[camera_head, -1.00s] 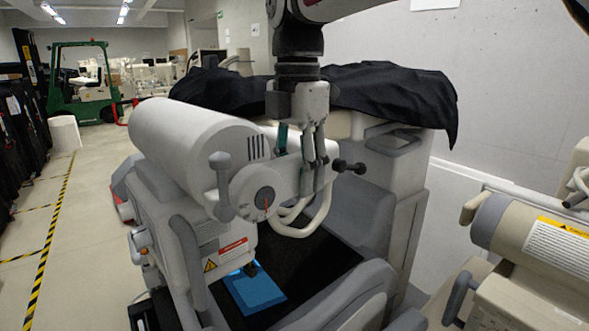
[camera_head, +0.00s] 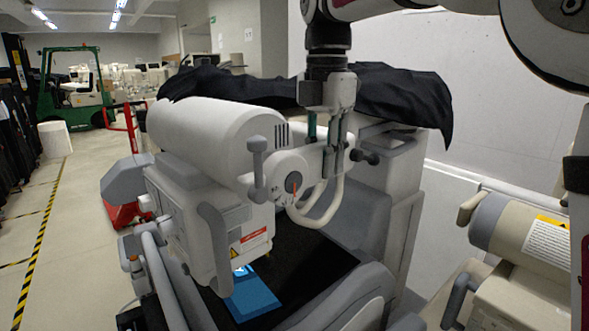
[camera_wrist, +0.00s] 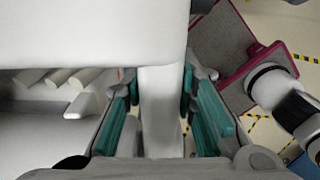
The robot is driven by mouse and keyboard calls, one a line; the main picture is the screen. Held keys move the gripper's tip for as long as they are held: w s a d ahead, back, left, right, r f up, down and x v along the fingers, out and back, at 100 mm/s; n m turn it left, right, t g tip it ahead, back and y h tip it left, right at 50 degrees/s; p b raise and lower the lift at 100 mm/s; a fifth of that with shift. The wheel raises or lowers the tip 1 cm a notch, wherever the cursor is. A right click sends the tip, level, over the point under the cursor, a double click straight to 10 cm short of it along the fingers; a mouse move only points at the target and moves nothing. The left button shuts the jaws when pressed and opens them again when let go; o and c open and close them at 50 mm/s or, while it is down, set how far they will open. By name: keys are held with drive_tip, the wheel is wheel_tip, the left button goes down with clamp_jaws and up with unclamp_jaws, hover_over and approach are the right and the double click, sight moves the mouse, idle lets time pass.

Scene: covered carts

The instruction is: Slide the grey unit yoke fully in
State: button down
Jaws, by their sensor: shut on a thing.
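The grey unit's head (camera_head: 215,130) is a pale grey cylinder lying over its cart in the head view. Its yoke (camera_head: 313,162) is the pale arm at the cylinder's right end, by a round dial (camera_head: 293,184) with a red mark. My gripper (camera_head: 326,150) comes down from above onto the yoke and is shut on it. In the wrist view a pale bar of the yoke (camera_wrist: 160,115) stands between the teal finger pads of my gripper (camera_wrist: 160,85). The slide behind the yoke is hidden, so how far in it sits cannot be told.
A black cloth (camera_head: 400,95) covers the cart's rear top. A blue plate (camera_head: 252,300) lies on the dark deck below the head. A beige unit (camera_head: 525,245) stands close at right. A white wall is behind. Open floor with striped tape (camera_head: 45,230) lies at left.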

drive_tip(key=w+d, duration=0.4)
drive_tip(key=shift+w+d+f, duration=0.15)
drive_tip(key=shift+d, duration=0.2)
drive_tip(key=shift+s+a, duration=0.25)
drive_tip(key=c, duration=1.3)
unclamp_jaws()
drive_tip(key=shift+r, duration=3.8)
